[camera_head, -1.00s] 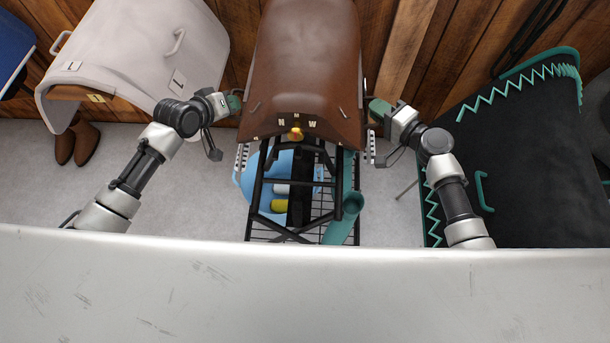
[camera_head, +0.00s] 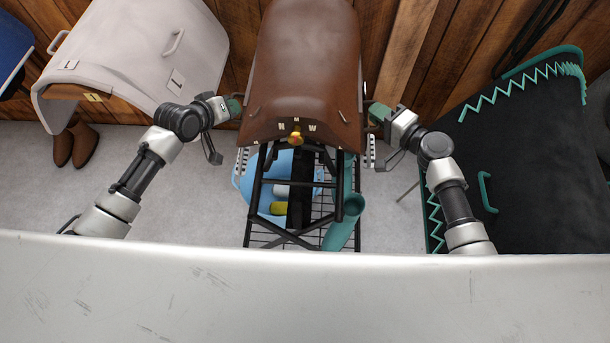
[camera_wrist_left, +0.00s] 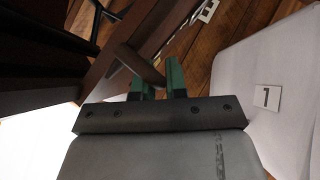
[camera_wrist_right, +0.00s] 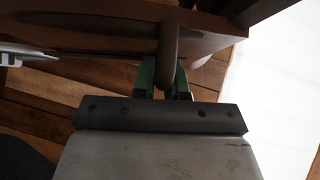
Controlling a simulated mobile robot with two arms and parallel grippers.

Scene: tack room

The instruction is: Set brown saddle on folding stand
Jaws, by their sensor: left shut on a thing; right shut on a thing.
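The brown saddle (camera_head: 305,70) is in the middle of the head view, level, directly over the black folding stand (camera_head: 255,200). The stand's top is hidden under it, so I cannot tell whether the saddle rests on the stand or hangs just above. My left gripper (camera_head: 236,106) is shut on a brown handle (camera_wrist_left: 138,64) at the saddle's left side. My right gripper (camera_head: 378,112) is shut on a matching handle (camera_wrist_right: 168,50) at its right side. Both wrist views show the green fingers around these handles.
A white padded cover with handles (camera_head: 140,50) stands at the left, boots (camera_head: 80,145) beneath it. A black padded thing with green trim (camera_head: 520,150) stands at the right. A blue tub (camera_head: 245,180) and a green tube (camera_head: 342,230) are low at the stand. A wooden wall is behind.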

